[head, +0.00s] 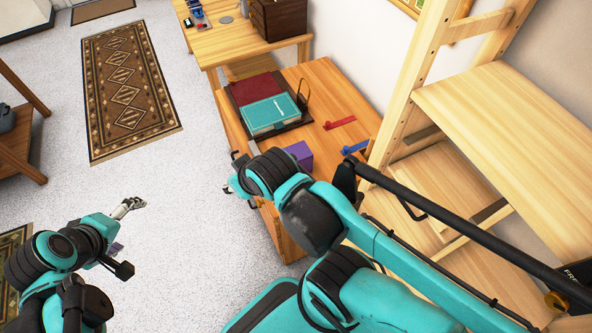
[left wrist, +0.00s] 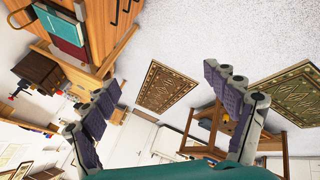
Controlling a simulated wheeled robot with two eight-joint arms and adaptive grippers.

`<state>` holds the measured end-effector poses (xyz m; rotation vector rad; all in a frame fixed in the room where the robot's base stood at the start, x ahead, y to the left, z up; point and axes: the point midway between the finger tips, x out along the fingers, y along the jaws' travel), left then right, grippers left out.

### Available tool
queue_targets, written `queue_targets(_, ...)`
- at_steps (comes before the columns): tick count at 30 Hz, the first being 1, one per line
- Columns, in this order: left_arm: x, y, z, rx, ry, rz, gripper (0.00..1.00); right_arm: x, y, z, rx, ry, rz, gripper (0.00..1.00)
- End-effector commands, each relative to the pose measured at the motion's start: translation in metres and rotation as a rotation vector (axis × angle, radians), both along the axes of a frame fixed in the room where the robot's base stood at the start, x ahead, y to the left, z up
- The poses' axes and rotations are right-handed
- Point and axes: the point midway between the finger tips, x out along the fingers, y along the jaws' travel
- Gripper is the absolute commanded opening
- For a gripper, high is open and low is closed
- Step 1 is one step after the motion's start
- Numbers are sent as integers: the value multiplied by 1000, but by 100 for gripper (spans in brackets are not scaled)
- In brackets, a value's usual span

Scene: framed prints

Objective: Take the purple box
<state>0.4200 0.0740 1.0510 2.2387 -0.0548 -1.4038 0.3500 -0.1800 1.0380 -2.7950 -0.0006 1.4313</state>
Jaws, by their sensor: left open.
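The purple box (head: 299,153) sits on the wooden desk, right of the teal binder, in the head view. My right arm crosses in front of it and hides part of it. I do not make it out in the left wrist view. My left gripper (head: 128,226) is open and empty over the floor, well left of the desk. Its spread fingers with purple pads also show in the left wrist view (left wrist: 160,80). My right gripper (head: 234,177) is mostly hidden by its own arm at the desk's left edge, left of the box.
The desk (head: 350,103) also holds a teal binder (head: 272,114), a red item (head: 340,123) and a blue item (head: 355,147). A wooden shelf unit (head: 505,120) stands at the right. Open floor with a patterned rug (head: 124,95) lies left of the desk.

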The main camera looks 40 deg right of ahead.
Motion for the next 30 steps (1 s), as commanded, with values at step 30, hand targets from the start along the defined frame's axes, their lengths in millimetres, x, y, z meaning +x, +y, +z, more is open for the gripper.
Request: queue_targets(30, 42, -387, -184, -815, 1355, 450, 86, 0, 0, -24, 0, 0, 0, 40)
